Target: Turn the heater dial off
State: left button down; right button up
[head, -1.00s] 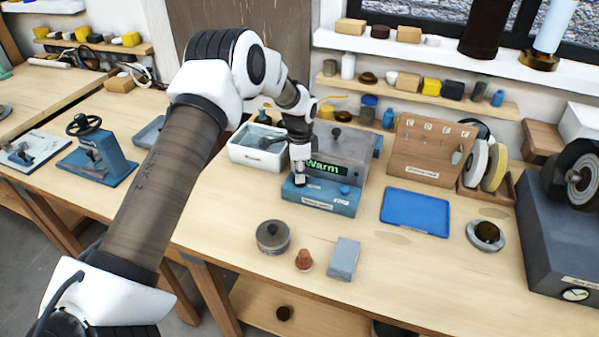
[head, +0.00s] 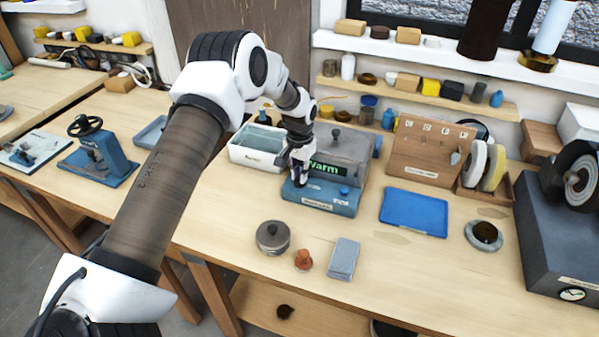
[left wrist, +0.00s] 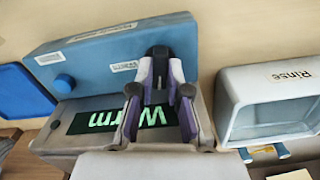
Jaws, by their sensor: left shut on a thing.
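The heater (head: 335,180) is a grey box with a blue front on the workbench, with a display (head: 327,168) that reads "Warm" in green. In the left wrist view the display (left wrist: 95,119) is partly covered by my fingers. My left gripper (head: 297,181) is at the left end of the heater's front. In the left wrist view its fingers (left wrist: 160,75) are closed around a dark dial (left wrist: 158,52) on the blue front. A small blue knob (left wrist: 64,83) sits at the other end of the front, apart from my gripper. My right gripper is not in view.
A white rinse tub (head: 256,149) stands close left of the heater. A blue mat (head: 414,213) lies to the right. A round lidded tin (head: 273,238), a small orange-brown piece (head: 303,260) and a grey block (head: 343,258) are in front.

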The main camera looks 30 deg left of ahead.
pick_arm(q)
jog(key=shift+s+d+f+n, duration=0.1)
jog(key=shift+f+n, duration=0.05)
jog(key=shift+n, duration=0.45)
jog(key=shift+s+f+n, duration=0.1)
jog(key=shift+n, duration=0.5)
jog(key=c, duration=1.3)
grip_release()
jog(key=shift+o, duration=0.8)
jog(key=shift+w, duration=0.15)
jog(key=shift+r, duration=0.15)
notch_tip(320, 180, up, 12)
jog(key=shift+w, duration=0.1)
